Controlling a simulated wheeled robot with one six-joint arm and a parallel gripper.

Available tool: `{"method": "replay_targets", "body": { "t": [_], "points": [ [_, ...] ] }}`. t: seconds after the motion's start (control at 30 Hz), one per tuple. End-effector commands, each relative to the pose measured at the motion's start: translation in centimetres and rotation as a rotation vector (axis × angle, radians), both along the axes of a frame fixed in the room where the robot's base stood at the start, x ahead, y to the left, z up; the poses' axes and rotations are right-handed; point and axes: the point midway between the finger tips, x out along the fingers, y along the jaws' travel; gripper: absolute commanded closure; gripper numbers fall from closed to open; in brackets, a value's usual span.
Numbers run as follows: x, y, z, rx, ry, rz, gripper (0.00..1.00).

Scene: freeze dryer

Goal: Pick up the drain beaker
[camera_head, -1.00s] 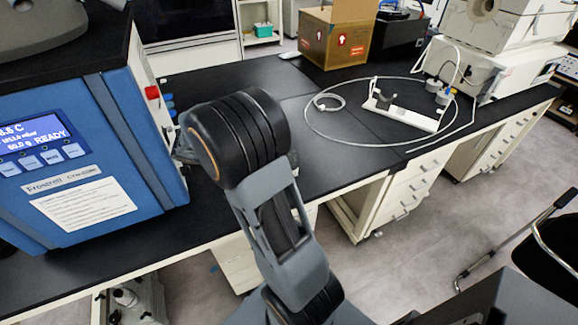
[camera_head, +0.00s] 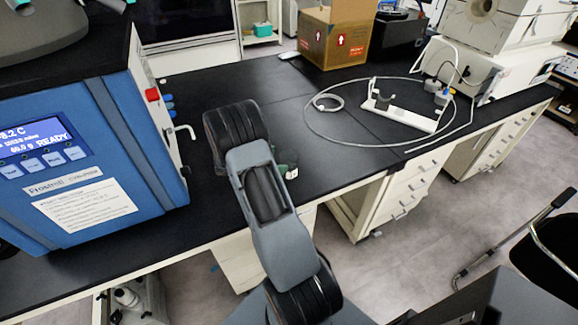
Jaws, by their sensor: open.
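I cannot make out the drain beaker in the head view; my arm covers part of the bench beside the freeze dryer. The blue freeze dryer (camera_head: 110,125) stands at the left, with a pale bent drain tube (camera_head: 183,130) sticking out of its right side. My arm rises from the bottom middle and bends over the bench right of the dryer. My gripper is not visible, so I cannot see where its fingers are. A small dark green and white part (camera_head: 290,172) shows just right of my arm; I cannot tell what it is.
The black bench top (camera_head: 330,155) is mostly clear right of my arm. A looped white tube (camera_head: 310,125) and a white stand (camera_head: 400,115) lie farther right. A cardboard box (camera_head: 335,35) stands at the back. A black chair (camera_head: 545,240) is at the right.

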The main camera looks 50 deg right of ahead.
Motion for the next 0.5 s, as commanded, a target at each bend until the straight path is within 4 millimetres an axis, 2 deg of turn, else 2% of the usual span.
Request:
{"method": "replay_targets", "body": {
  "t": [0.17, 0.5],
  "points": [
    [-0.3, -0.8, -0.2, 0.001, 0.002, -0.002, 0.00],
    [-1.6, -4.5, -1.5, 0.001, 0.000, -0.002, 0.00]
  ]
}}
